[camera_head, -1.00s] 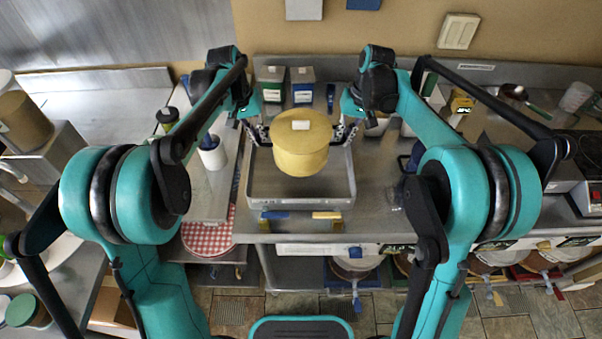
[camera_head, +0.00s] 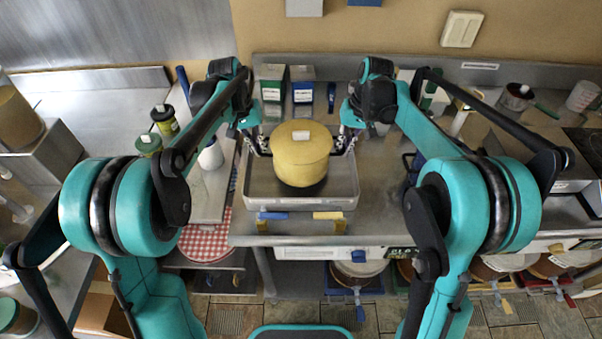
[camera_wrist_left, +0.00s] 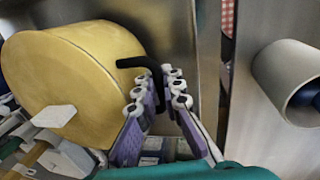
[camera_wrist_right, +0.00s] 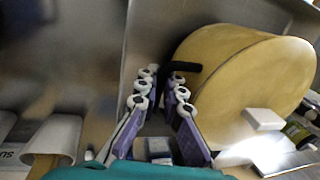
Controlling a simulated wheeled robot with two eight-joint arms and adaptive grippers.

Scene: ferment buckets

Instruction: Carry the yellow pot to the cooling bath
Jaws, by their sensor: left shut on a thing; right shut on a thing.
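The yellow pot (camera_head: 302,165), with a pale block-shaped knob on its lid, is upright between my two grippers. It is over the metal basin (camera_head: 345,197), which looks like the cooling bath; a dark shadow shows beneath the pot. I cannot tell whether its bottom touches the basin floor. My left gripper (camera_head: 260,144) is shut on the pot's left side handle; the black handle (camera_wrist_left: 140,63) enters between the fingers in the left wrist view. My right gripper (camera_head: 344,141) is shut on the opposite handle (camera_wrist_right: 181,67). The fingertips partly hide both handles.
Green (camera_head: 272,82) and blue-labelled (camera_head: 302,85) boxes stand behind the basin. A white cylinder (camera_head: 211,154) stands left of it, by a red checked cloth (camera_head: 207,243). Blue (camera_head: 272,216) and yellow (camera_head: 328,216) bars lie at the basin's front. Counter right of the basin is partly clear.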

